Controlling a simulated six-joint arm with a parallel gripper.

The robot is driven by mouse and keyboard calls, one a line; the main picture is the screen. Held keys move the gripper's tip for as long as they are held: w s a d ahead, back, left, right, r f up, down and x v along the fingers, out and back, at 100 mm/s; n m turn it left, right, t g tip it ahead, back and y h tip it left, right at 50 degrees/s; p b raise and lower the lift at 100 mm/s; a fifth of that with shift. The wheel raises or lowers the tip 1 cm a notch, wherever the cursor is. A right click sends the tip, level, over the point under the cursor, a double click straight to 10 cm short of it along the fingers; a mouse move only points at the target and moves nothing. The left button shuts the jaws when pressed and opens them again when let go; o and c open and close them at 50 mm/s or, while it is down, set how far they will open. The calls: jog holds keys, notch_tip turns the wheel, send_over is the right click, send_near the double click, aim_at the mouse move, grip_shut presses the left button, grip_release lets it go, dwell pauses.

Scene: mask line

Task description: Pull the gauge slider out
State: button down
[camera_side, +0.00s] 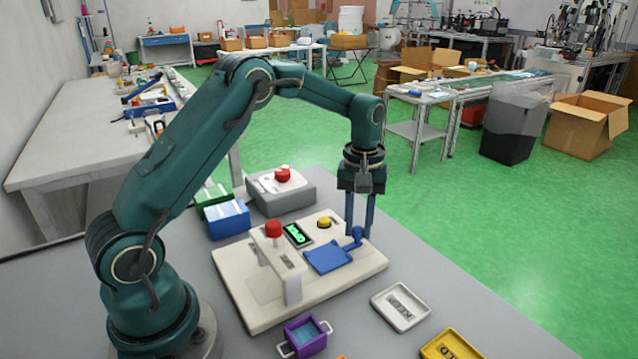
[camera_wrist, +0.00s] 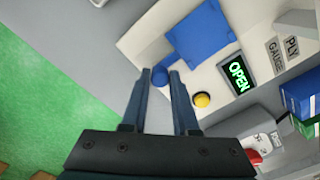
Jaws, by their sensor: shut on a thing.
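The cream fixture base (camera_side: 245,310) stands on the grey table. A flat blue plate (camera_side: 327,257) lies at its right part, with a short arm leading to a round blue knob (camera_side: 357,235); I take this plate to be the gauge slider, though I cannot be sure. In the wrist view the plate (camera_wrist: 202,38) and the blue knob (camera_wrist: 161,74) also show. My gripper (camera_side: 360,234) points straight down with its fingers shut on the blue knob; in the wrist view the fingertips (camera_wrist: 160,72) are at it. Part of the knob is hidden by the fingers.
A red knob (camera_side: 273,229) tops a cream bridge on the fixture. A green display (camera_side: 298,234) reading OPEN and a yellow button (camera_side: 324,222) sit behind the plate. A white tray (camera_side: 377,303), yellow tray (camera_side: 431,351) and purple box (camera_side: 305,338) stand in front.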

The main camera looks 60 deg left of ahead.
jog(key=shift+w, duration=0.85)
jog(key=c, duration=0.7)
grip_release()
jog(key=shift+r, duration=0.1)
jog(key=shift+r, duration=2.5)
